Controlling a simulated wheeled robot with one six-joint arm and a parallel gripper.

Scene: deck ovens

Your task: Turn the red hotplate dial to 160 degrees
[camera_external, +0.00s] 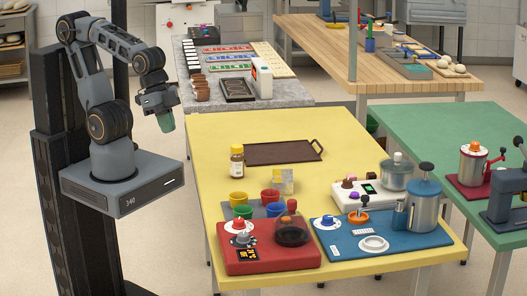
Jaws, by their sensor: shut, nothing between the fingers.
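The red hotplate (270,262) lies at the near left corner of the yellow table. A red dial (238,224) on a white disc is at its back left. A grey knob (241,239) and a small dark display with orange marks (246,254) sit in front of that dial. A dark dome with a red top (291,230) covers the plate's right part. The dial's angle and scale are too small to read. My gripper (165,122) points down, shut and empty, in the air left of the yellow table. It is well above and apart from the dial.
Coloured cups (270,197) stand on a grey mat just behind the hotplate. A blue board (380,243) with a blue dial (326,222) and a tall metal canister (424,208) adjoins it on the right.

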